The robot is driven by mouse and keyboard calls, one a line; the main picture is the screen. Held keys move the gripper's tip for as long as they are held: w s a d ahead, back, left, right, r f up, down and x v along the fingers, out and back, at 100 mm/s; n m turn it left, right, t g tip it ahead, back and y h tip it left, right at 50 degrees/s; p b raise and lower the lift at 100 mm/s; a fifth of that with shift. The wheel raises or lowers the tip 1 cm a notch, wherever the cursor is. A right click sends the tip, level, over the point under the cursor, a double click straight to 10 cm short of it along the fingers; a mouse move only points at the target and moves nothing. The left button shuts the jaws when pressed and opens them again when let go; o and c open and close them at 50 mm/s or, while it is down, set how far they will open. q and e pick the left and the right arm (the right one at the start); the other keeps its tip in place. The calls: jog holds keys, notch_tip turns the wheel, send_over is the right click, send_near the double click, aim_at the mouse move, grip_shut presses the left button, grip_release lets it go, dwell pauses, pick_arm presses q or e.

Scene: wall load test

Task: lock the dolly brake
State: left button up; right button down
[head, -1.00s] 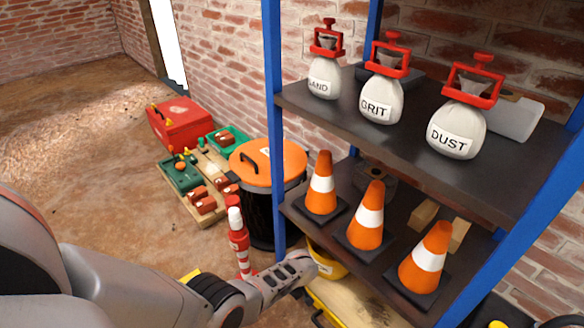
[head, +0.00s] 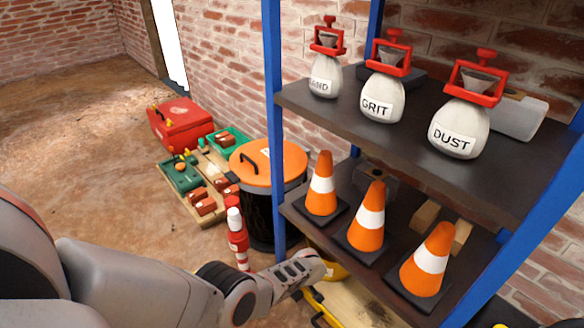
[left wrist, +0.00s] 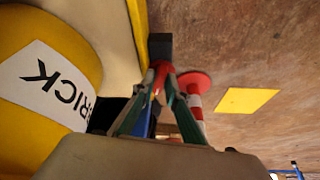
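The dolly's wooden deck with yellow edging (head: 362,303) shows low at the foot of the shelf in the head view. A pale deck with a yellow edge (left wrist: 137,25) also shows in the left wrist view, beside a yellow container labelled BRICK (left wrist: 45,85). A small red part (left wrist: 161,68), perhaps the brake pedal, sits just below a black block (left wrist: 160,46) by that edge. My left gripper (left wrist: 162,76) has its fingers drawn together at the red part; contact is unclear. In the head view its fingers are hidden beyond my wrist. My right gripper is out of view.
A blue-posted shelf (head: 407,115) holds labelled bags and orange cones close to my left arm. A black bin with an orange lid (head: 270,163) and a red-white striped post (head: 238,240) stand beside it. A yellow floor square (left wrist: 245,100) lies on open floor.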

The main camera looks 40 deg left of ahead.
pick_arm(q)
jog(key=shift+o, duration=1)
jog(key=shift+d, duration=0.1)
